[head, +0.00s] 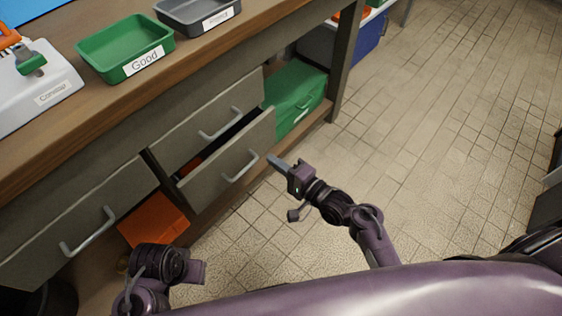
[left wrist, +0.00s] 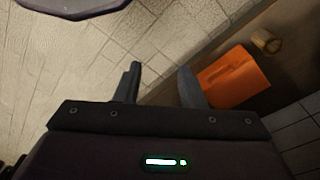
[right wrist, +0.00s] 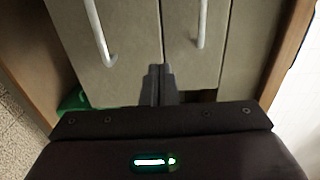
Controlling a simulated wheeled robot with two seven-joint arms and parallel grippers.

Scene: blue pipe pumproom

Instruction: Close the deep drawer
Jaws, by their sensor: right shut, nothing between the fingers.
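The deep drawer (head: 225,165) is the lower grey front in the middle of the bench; it stands pulled out, with a dark gap and something reddish inside behind its front. Its curved handle (head: 240,166) faces the floor side. My right gripper (head: 279,163) is shut and empty, just off the right end of that front. In the right wrist view the shut fingers (right wrist: 158,86) point at the drawer fronts; the lower front (right wrist: 122,50) is on the left. Contact cannot be told.
The upper drawer (head: 200,130) sits above, and another drawer (head: 75,225) is at the left. A green case (head: 296,95) and an orange box (head: 152,220) rest on the low shelf. Green (head: 125,48) and grey trays (head: 195,12) stand on the bench.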

